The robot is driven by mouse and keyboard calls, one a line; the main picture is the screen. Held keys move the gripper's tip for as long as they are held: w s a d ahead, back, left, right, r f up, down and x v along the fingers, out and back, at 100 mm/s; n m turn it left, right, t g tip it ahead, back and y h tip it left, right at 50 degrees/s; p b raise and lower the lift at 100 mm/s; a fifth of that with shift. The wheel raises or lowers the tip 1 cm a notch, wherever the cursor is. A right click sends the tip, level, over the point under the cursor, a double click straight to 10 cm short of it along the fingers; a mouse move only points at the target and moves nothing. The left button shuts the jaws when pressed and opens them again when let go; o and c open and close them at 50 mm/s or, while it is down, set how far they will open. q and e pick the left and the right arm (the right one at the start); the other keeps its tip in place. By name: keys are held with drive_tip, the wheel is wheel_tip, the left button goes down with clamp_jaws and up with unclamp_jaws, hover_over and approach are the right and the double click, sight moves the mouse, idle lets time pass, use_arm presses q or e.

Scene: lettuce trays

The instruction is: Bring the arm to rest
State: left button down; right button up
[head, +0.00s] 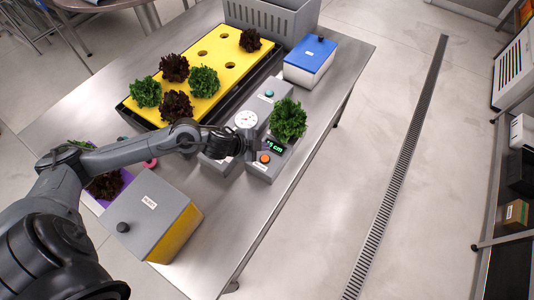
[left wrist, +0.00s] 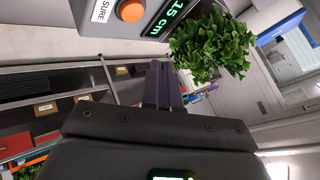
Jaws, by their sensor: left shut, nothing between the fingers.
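My left arm reaches in from the left in the head view. My left gripper (head: 254,148) is at the grey measuring device (head: 262,172), close to its orange button and green display. In the left wrist view the gripper's fingers (left wrist: 163,85) are together with nothing between them. The orange button (left wrist: 131,10) and the display reading 15 cm (left wrist: 172,15) show above the fingers. A green lettuce (head: 288,120) stands at the device, and it also shows in the left wrist view (left wrist: 212,45). My right gripper is not in view.
A yellow tray (head: 222,72) with green and dark lettuces lies at the back left. A blue-lidded box (head: 311,54) and a grey crate (head: 270,16) stand behind. A grey-lidded yellow box (head: 150,210) sits under my forearm's near side. The floor right of the table is open.

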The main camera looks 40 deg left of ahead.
use_arm(q)
drive_tip(key=shift+s, duration=0.1)
drive_tip(key=s+d+n+h+p, duration=0.1)
drive_tip(key=s+d+n+p, duration=0.45)
drive_tip(key=s+d, duration=0.85)
drive_tip(key=s+a+r+n+g+y, duration=0.3)
drive_tip(key=s+a+n+g, duration=0.1)
drive_tip(key=s, duration=0.3)
drive_tip(key=shift+a+r+n+g+p, duration=0.25)
drive_tip(key=shift+n+g+p, duration=0.1)
drive_tip(key=shift+g, duration=0.25)
